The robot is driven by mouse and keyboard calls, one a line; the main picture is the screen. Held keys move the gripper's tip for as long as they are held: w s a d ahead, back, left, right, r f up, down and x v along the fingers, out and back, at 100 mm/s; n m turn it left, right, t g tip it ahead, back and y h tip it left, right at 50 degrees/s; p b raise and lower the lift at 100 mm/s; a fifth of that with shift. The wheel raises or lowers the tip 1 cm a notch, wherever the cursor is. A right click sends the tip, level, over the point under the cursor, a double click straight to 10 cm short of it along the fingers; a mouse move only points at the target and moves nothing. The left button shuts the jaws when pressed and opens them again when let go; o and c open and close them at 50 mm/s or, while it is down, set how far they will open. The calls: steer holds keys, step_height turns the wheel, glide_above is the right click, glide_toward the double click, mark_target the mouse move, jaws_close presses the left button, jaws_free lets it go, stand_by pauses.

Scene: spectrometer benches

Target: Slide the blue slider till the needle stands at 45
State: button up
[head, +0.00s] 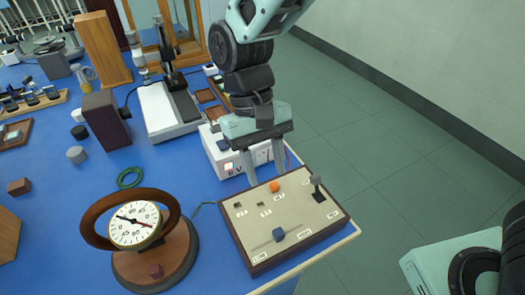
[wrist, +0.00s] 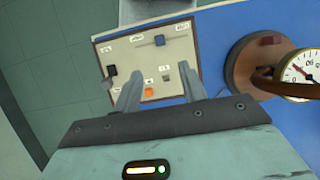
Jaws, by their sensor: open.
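The blue slider (head: 278,235) sits in a slot near the front of the beige control panel (head: 250,222), roughly midway along the slot. It also shows near the panel's top edge in the wrist view (wrist: 159,40). The round white dial (head: 135,238) stands in a brown ring on a wooden base, left of the panel. Its dark red needle (head: 128,219) slants across the face; I cannot read its exact value. My gripper (head: 266,177) is open and empty above the panel's back part, apart from the slider. Its two fingers also show in the wrist view (wrist: 157,84).
The panel also carries an orange knob (head: 274,187), a black lever (head: 318,191) and small grey switches. A white power box (head: 222,160) stands behind it. A green ring (head: 130,178) lies behind the dial. The blue bench ends just right of the panel.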

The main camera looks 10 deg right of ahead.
steer(key=v, duration=0.2)
steer(key=shift+w+r, duration=0.15)
steer(key=shift+r, duration=0.2)
steer(key=s+d+r+n+t+y, duration=0.1)
steer(key=s+d+n+t, duration=0.3)
steer(key=s+d, duration=0.4)
steer(key=s+y, duration=0.1)
steer(key=s, duration=0.3)
steer(key=shift+r, duration=0.25)
steer(key=shift+a, duration=0.15)
stand_by(1.4)
